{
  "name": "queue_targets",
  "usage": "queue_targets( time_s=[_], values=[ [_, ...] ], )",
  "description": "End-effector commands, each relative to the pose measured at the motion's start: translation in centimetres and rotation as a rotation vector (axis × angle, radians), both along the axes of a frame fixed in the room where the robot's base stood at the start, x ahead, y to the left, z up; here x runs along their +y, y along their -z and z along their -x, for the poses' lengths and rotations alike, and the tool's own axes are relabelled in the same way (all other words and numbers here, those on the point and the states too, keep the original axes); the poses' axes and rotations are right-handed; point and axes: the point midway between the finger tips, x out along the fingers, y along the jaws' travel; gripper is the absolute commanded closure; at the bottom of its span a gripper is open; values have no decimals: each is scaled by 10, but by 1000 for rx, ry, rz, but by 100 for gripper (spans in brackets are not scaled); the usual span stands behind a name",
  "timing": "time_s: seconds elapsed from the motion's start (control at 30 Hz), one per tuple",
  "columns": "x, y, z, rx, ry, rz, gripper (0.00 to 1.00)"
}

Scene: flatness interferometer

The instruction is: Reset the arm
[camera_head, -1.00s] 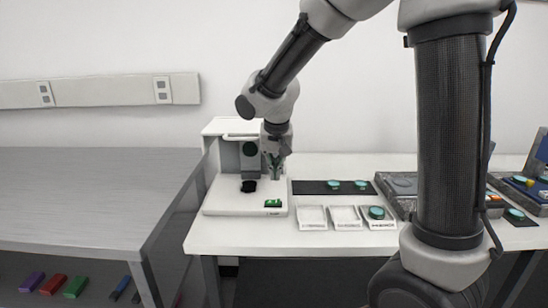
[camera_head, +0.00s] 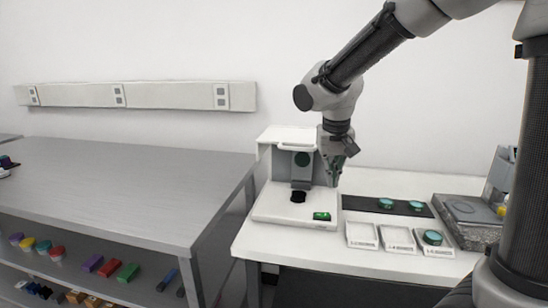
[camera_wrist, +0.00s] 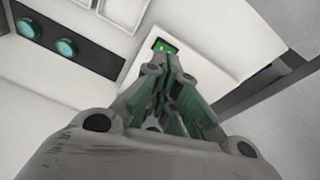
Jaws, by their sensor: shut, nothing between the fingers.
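My gripper (camera_head: 334,182) is shut and empty. In the head view it hangs from my arm in front of the right side of the white interferometer (camera_head: 272,207), above the white table. The instrument has a dark round part (camera_head: 298,197) on its base and a small green display (camera_head: 321,216) at its front right. In the wrist view my gripper (camera_wrist: 168,62) shows its fingers together, with the green display (camera_wrist: 165,46) just beyond the tips. No object shows between the fingers.
A dark mat (camera_head: 359,202) holds two teal discs (camera_head: 386,203). Several white trays (camera_head: 361,236) stand in front, the right one holding a teal disc (camera_head: 432,237). A granite block (camera_head: 466,234) is at right. A grey bench (camera_head: 120,190) with coloured items below is at left.

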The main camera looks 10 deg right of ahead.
Motion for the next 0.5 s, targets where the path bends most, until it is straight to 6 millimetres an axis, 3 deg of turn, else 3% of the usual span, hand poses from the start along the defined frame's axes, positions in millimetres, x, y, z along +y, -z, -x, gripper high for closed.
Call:
queue_targets(
  time_s=[0.07, 0.2, 0.5],
  values=[
    [-12, 5, 29, 56, -107, 21, 100],
    [-47, -5, 81, 92, -223, 13, 100],
    [-115, -27, 188, 1, -226, -51, 100]
  ],
)
